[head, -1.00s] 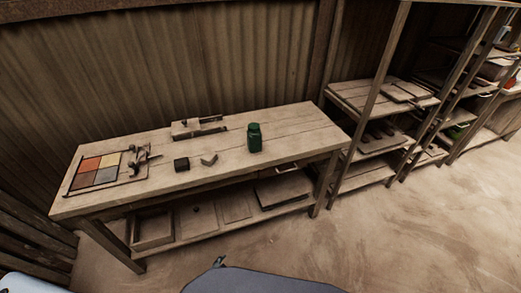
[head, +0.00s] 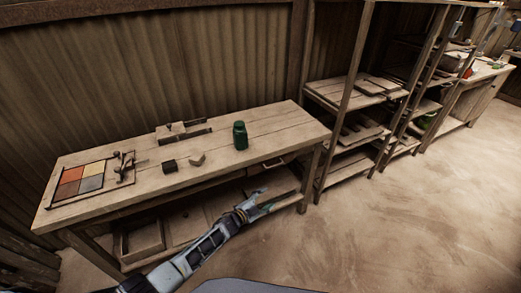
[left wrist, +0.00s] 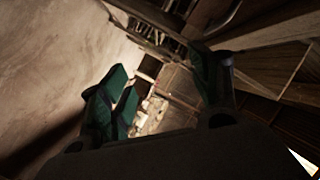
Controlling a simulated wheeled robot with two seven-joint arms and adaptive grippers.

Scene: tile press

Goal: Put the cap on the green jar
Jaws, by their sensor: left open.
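The green jar (head: 240,135) stands upright on the workbench near its right end; it is too small to tell whether its mouth is covered. I cannot pick out a separate cap for certain. My left gripper (head: 264,201) is open and empty, in front of the bench and below its top, apart from the jar. In the left wrist view, its green-padded fingers (left wrist: 165,82) are spread, with nothing held between them. My right gripper is out of view.
On the workbench (head: 120,181) lie a colored tile panel (head: 81,181), a dark block (head: 169,166), a small pale piece (head: 197,159) and a wooden fixture (head: 184,131). A wooden shelf rack (head: 355,92) stands to the right. The floor in front is clear.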

